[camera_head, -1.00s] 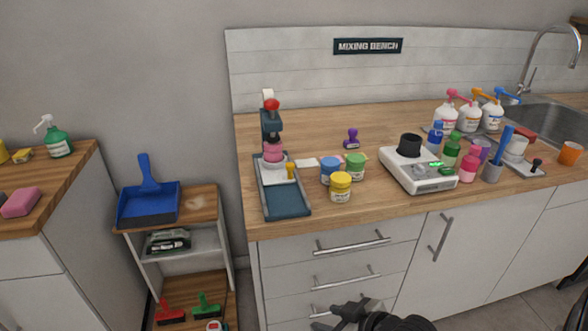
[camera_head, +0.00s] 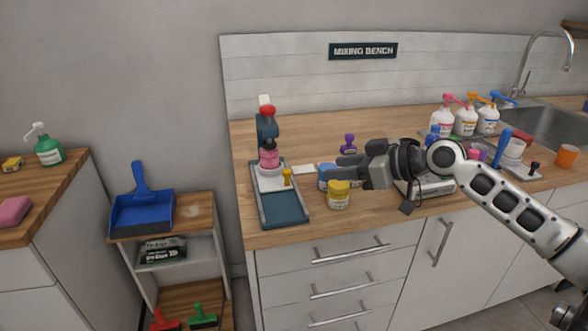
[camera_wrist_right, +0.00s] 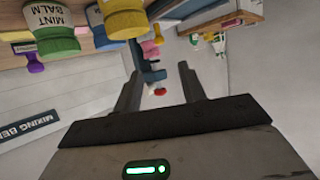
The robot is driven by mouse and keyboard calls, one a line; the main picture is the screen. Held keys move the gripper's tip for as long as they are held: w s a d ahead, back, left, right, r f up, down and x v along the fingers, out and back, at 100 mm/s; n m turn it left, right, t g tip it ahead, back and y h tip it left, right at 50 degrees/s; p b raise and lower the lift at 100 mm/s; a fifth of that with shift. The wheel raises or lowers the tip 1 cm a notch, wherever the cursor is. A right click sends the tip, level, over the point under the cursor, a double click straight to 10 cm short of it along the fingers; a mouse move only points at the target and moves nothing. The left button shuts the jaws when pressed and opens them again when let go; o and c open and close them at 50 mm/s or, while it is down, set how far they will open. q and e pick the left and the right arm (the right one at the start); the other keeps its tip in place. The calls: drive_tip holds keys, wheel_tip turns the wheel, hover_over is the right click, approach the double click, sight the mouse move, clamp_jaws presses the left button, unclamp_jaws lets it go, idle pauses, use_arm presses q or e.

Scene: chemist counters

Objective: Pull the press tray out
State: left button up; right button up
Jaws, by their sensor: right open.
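A pale tray (camera_head: 271,182) with an upright yellow handle (camera_head: 287,177) sits in the dark blue base (camera_head: 285,209), in front of the column. My right gripper (camera_head: 338,170) is open and empty, above the jars to the right of the press, fingers pointing left towards it. In the right wrist view the open fingers (camera_wrist_right: 158,82) frame the press (camera_wrist_right: 152,72), small and upside down. My left gripper is not in view.
A purple-handled stamp (camera_head: 348,144) is behind. A scale (camera_head: 432,188) is partly hidden by my arm. The counter in front of the yellow jar is clear.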

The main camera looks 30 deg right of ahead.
sight(290, 172)
drive_tip(key=p+x, duration=0.2)
drive_tip(key=x, duration=1)
drive_tip(key=shift+w+f, duration=0.15)
drive_tip(key=shift+f, duration=0.05)
clamp_jaws()
drive_tip(key=shift+a, duration=0.1)
